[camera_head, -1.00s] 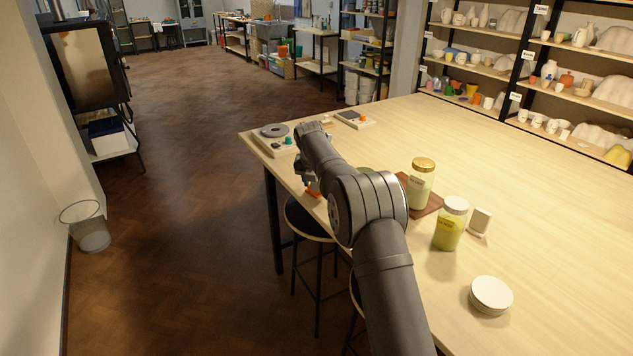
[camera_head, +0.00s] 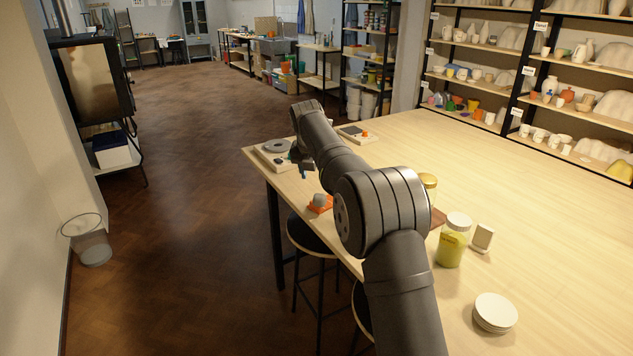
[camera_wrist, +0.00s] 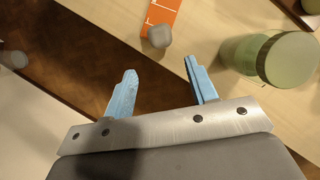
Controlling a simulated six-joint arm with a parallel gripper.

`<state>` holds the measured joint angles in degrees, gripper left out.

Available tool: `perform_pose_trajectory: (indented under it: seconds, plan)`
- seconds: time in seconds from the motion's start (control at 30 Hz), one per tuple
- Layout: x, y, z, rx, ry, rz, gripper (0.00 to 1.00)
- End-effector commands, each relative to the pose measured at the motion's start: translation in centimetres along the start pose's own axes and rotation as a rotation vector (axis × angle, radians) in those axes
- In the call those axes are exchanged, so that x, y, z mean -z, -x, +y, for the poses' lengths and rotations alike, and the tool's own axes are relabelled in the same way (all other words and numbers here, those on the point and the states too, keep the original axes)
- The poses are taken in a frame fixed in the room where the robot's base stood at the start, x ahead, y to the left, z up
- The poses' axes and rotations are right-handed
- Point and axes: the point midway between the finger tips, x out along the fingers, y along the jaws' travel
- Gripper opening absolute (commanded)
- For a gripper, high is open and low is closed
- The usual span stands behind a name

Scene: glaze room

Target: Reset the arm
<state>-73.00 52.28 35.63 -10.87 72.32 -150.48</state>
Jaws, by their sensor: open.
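My gripper (camera_wrist: 160,66) is open in the wrist view, its two light blue fingers apart with nothing between them. In the head view my gripper (camera_head: 303,168) is partly hidden by my own arm, above the left edge of the table. A small grey rounded piece (camera_wrist: 160,37) lies at an orange strip with white marks (camera_wrist: 161,12), beyond the fingertips in the wrist view. In the head view the grey piece (camera_head: 319,199) and the orange strip (camera_head: 321,208) are near the table's left edge, below my gripper.
A green jar (camera_wrist: 242,55) stands right of the fingers in the wrist view. On the table (camera_head: 560,235) are a gold-lidded jar (camera_head: 429,181) partly behind my arm, a white-lidded jar (camera_head: 452,247), a small white stand (camera_head: 482,238), a white round stack (camera_head: 495,313) and a scale-like device (camera_head: 275,152).

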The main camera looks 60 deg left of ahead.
Motion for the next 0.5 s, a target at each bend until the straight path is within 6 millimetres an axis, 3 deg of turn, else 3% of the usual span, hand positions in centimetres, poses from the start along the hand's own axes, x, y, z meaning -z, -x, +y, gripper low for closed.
perform_pose_trajectory:
  seconds: [0.5]
  plan:
    - [0.02,-0.4,-0.01,0.0,0.0,0.001,0.52]
